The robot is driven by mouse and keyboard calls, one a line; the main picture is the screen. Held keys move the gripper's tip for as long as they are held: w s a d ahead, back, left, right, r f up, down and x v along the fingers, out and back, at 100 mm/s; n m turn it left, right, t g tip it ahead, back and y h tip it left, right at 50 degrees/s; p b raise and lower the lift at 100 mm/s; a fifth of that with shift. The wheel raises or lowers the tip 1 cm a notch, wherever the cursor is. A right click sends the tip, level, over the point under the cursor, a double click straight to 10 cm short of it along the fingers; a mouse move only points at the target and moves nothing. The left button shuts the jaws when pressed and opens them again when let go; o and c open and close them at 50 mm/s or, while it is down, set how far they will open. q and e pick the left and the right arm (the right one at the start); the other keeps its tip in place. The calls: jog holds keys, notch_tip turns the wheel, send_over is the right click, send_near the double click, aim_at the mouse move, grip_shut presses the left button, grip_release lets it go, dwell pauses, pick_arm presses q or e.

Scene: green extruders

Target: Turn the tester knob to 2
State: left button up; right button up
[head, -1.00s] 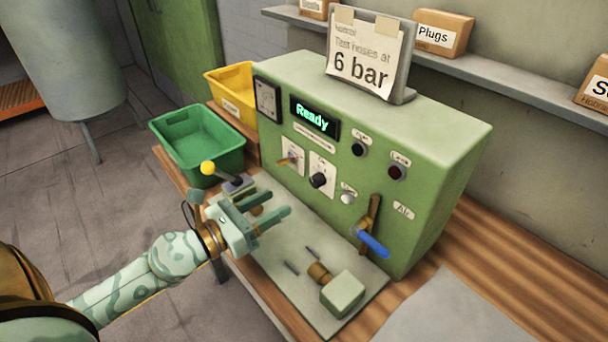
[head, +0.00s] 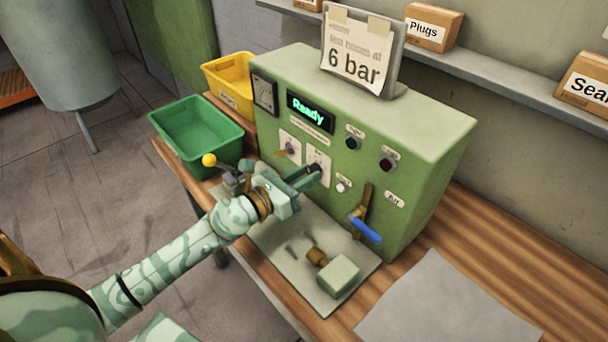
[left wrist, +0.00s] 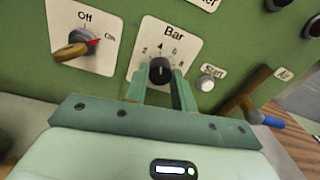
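The tester (head: 420,150) is a green box on the bench with a lit "Ready" display (head: 310,113). Its dark round Bar knob (left wrist: 160,70) sits on a white plate marked 2, 4, 6 and 8, with 2 at the left. My left gripper (head: 312,174) reaches the panel, and its two fingers (left wrist: 161,82) lie close against both sides of the knob. They look shut on it. The knob's pointer is not clear, so I cannot tell its setting. My right gripper is not in view.
An Off/On switch (left wrist: 75,48) is left of the knob, a Start button (left wrist: 207,84) right. A blue-handled Air lever (head: 366,228) juts out farther right. A yellow-knobbed clamp (head: 209,160) and green bin (head: 195,135) stand left. The sign (head: 355,55) reads 6 bar.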

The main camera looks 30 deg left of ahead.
pick_arm(q)
jog(key=shift+n, duration=0.4)
jog(key=n, duration=0.2)
jog(key=shift+n, duration=0.4)
jog(key=shift+n+t+p, duration=0.3)
jog(key=shift+n+p, duration=0.3)
jog(key=shift+n, duration=1.6)
jog(key=o, duration=1)
